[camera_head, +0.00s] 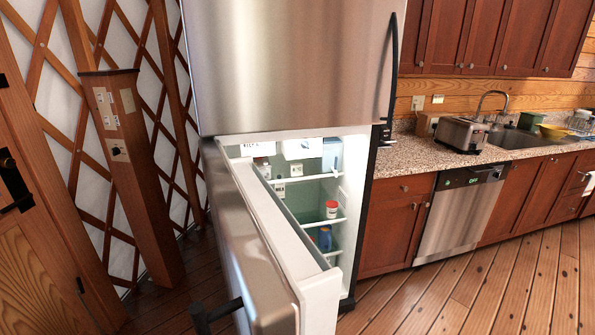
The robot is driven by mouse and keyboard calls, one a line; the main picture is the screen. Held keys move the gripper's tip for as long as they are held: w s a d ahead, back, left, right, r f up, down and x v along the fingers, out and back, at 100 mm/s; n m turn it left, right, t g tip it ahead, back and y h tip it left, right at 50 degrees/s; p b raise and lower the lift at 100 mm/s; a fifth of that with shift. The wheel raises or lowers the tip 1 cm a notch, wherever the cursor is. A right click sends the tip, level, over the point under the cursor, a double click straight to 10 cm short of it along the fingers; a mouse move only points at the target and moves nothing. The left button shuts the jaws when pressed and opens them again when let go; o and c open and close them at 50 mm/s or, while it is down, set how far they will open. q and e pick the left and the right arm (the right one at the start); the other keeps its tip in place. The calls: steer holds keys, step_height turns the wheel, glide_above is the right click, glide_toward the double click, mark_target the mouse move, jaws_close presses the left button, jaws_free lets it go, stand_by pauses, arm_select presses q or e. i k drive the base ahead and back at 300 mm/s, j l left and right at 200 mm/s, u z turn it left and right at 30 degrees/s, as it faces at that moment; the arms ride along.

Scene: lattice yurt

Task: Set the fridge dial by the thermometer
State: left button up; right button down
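The steel fridge has its upper door (290,65) shut and its lower door (235,225) standing open toward me, hinged at the left. The lit inside shows between the door and the right wall. A white housing (297,149) hangs at the top inside; a dial on it is too small to make out. A pale blue and white item (331,155) is at its right; I cannot tell whether it is the thermometer. A red-and-white tub (331,209) and a blue container (325,238) sit lower down. The open door hides part of the interior. Neither of my grippers is in view.
A wooden post (130,170) with switch plates stands left of the fridge. At right are a granite counter (420,150) with a toaster (460,134), a sink (515,138) and a dishwasher (460,215). The plank floor (480,290) at front right is clear.

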mark_target(305, 144)
steer(key=i+l+u, duration=0.15)
steer(key=l+u, duration=0.2)
steer(key=l, duration=0.3)
steer(key=l+u, duration=0.35)
steer(key=l, duration=0.3)
steer(key=l+u, duration=0.3)
steer(key=l, duration=0.35)
steer(key=i+l+u, duration=0.3)
steer(key=l+u, duration=0.3)
steer(key=l, duration=0.15)
steer(key=i+l+u, duration=0.25)
steer(key=l, duration=0.15)
steer(key=l+u, duration=0.3)
steer(key=l, duration=0.15)
